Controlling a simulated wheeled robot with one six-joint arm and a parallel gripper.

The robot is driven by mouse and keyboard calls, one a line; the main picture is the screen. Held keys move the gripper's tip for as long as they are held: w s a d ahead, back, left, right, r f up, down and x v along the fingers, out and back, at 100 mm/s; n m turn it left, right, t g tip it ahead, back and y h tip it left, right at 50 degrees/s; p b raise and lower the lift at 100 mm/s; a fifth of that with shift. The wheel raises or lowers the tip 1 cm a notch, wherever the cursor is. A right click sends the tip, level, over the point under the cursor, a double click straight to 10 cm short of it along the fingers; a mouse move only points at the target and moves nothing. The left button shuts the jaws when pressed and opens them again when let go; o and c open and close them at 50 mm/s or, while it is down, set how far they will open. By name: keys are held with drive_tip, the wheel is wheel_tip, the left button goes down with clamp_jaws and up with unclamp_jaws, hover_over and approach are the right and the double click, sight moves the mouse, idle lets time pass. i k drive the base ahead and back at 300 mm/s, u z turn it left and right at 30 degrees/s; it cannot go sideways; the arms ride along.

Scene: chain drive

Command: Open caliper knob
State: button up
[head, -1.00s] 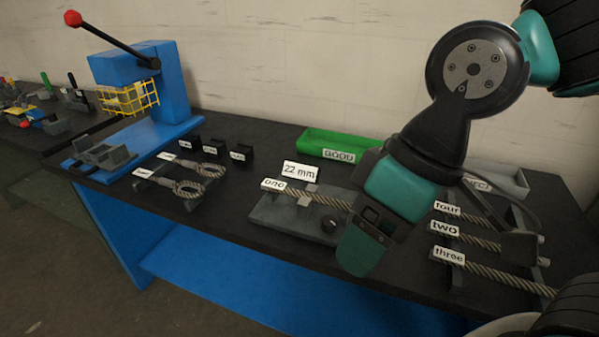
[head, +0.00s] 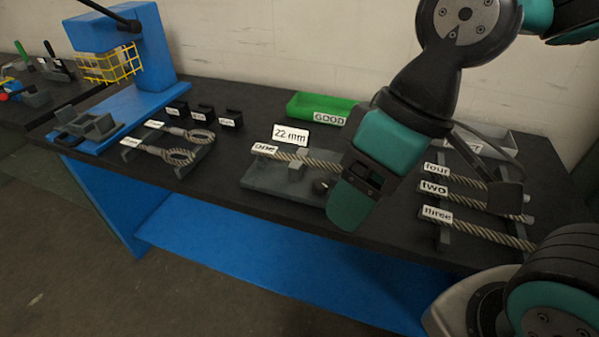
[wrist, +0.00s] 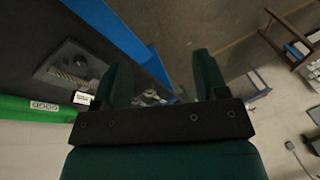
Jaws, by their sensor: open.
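The caliper (head: 262,178) is a grey plate on the bench with rope "one" (head: 300,157) lying across it between small grey blocks. Its dark round knob (head: 321,186) sits at the plate's front right, partly hidden behind my gripper. My gripper (head: 350,205) hangs at the plate's right end in the head view. In the wrist view my gripper (wrist: 163,72) has its two green fingers wide apart with nothing between them. The caliper (wrist: 72,66) shows there left of the fingers, outside the gap. I cannot make out the knob clearly in that view.
A "22 mm" sign (head: 291,135) and a green GOOD bin (head: 322,106) stand behind the caliper. Ropes four, two (head: 470,198) and three lie on a rack at right. Looped ropes (head: 176,155) and a blue press (head: 122,45) stand left.

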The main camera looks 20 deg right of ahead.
sight(321, 185)
drive_tip(key=k, duration=0.5)
drive_tip(key=u, duration=1.2)
drive_tip(key=i, duration=1)
drive_tip(key=z, duration=0.8)
